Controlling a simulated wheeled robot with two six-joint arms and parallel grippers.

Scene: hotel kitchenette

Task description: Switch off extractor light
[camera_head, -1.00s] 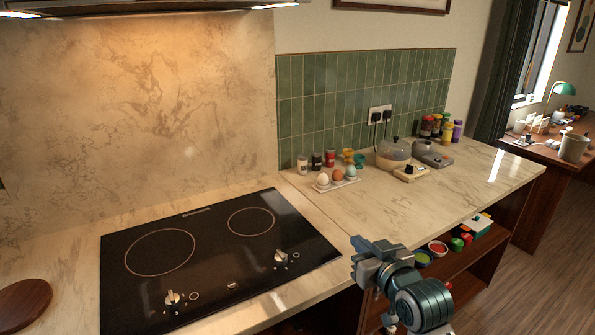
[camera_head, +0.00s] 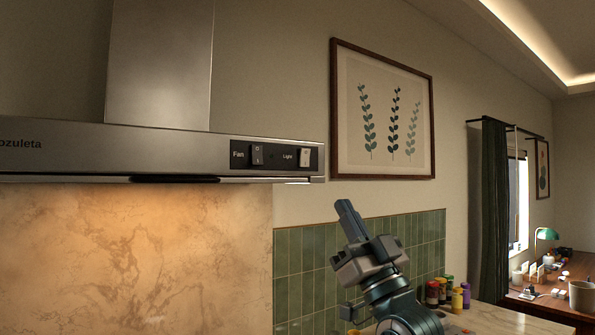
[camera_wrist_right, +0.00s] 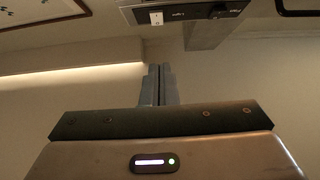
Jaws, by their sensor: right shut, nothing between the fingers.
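The extractor hood (camera_head: 70,150) spans the upper left of the head view, with a warm glow on the marble below it. Its black panel carries a rocker labelled Fan (camera_head: 257,155) and, at the right end, a pale rocker labelled Light (camera_head: 305,157). My right gripper (camera_head: 345,207) is shut and empty, pointing up, below and right of the light switch and apart from it. In the right wrist view the shut fingers (camera_wrist_right: 159,84) point towards the hood's panel, and the light switch (camera_wrist_right: 156,18) shows upside down at the top. My left gripper is not in view.
A framed plant print (camera_head: 383,110) hangs on the wall right of the hood. Green tiles (camera_head: 300,275) lie behind my right arm. Several spice jars (camera_head: 445,292) stand on the counter at lower right. The air between gripper and switch is clear.

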